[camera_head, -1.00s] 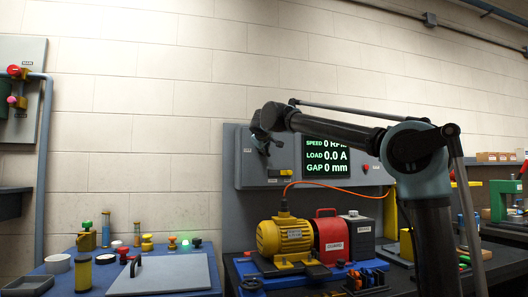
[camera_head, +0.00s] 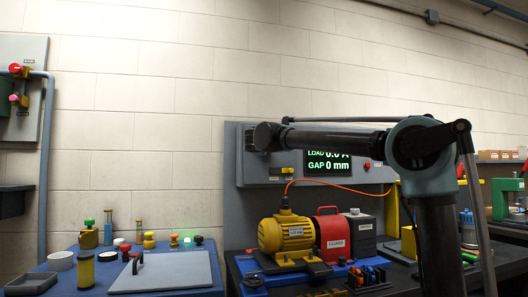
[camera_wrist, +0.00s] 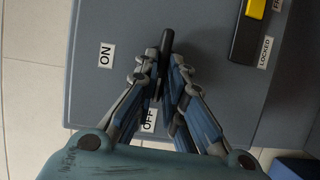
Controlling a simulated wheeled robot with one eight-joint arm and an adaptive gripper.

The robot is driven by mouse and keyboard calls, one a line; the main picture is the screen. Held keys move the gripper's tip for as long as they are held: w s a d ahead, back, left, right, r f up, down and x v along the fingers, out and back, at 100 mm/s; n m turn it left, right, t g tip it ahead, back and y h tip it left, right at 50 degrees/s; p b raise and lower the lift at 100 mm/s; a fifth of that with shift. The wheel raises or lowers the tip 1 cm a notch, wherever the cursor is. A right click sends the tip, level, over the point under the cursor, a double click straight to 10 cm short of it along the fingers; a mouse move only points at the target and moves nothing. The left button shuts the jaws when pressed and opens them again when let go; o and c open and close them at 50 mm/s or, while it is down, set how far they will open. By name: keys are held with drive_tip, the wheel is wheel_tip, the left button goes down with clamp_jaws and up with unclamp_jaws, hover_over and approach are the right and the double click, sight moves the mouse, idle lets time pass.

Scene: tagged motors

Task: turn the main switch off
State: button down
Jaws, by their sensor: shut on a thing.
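The main switch shows in the wrist view as a dark lever (camera_wrist: 167,42) on a grey panel (camera_wrist: 205,25). An ON label (camera_wrist: 105,55) is to its left and an OFF label (camera_wrist: 149,119) is below, partly covered by my fingers. My gripper (camera_wrist: 167,70) is shut on the lever, with its end sticking out past the fingertips. The lever's base is hidden by the fingers, so its exact position cannot be told. In the head view, my gripper is hidden behind my wrist at the panel's left part (camera_head: 246,168).
A yellow slider (camera_wrist: 257,9) on a black track with a LOCKED label sits to the right on the panel. A screen (camera_head: 328,161) is on the panel. A yellow motor (camera_head: 286,233), an orange cable (camera_head: 340,187) and a red guard (camera_head: 330,235) stand below.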

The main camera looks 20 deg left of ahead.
drive_tip(key=shift+s+f, duration=0.1)
drive_tip(key=shift+f, duration=0.05)
idle(0.4)
drive_tip(key=c, duration=1.7)
unclamp_jaws()
drive_tip(key=s, duration=0.4)
drive_tip(key=s+d, duration=0.1)
drive_tip(key=s, duration=0.6)
drive_tip(key=shift+s+d, duration=0.3)
drive_tip(key=shift+d, duration=0.1)
